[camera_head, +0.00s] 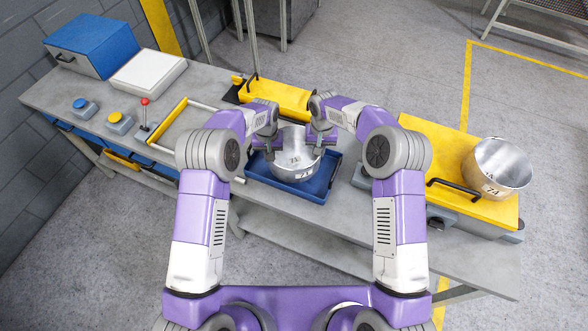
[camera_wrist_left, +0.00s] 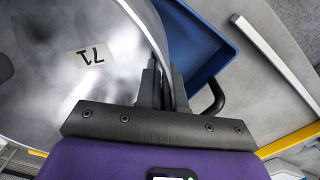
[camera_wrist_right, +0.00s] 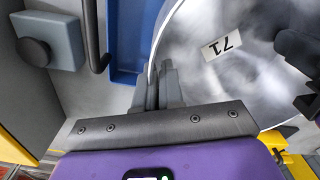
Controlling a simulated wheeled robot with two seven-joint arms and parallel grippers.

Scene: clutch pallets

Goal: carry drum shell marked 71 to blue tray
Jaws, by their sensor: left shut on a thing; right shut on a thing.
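The drum shell marked 71 (camera_head: 295,163) is a shiny open metal cylinder at the blue tray (camera_head: 312,192) in the middle of the bench. Its 71 label also shows in the left wrist view (camera_wrist_left: 91,57) and the right wrist view (camera_wrist_right: 222,45). My left gripper (camera_head: 267,146) is shut on the left side of its rim. My right gripper (camera_head: 318,139) is shut on the right side of its rim. The shell looks upright within the tray's outline. Whether its base touches the tray floor cannot be told.
Another metal drum shell (camera_head: 499,166), with a label that looks like 74, stands on a yellow pallet (camera_head: 455,147) at the right.

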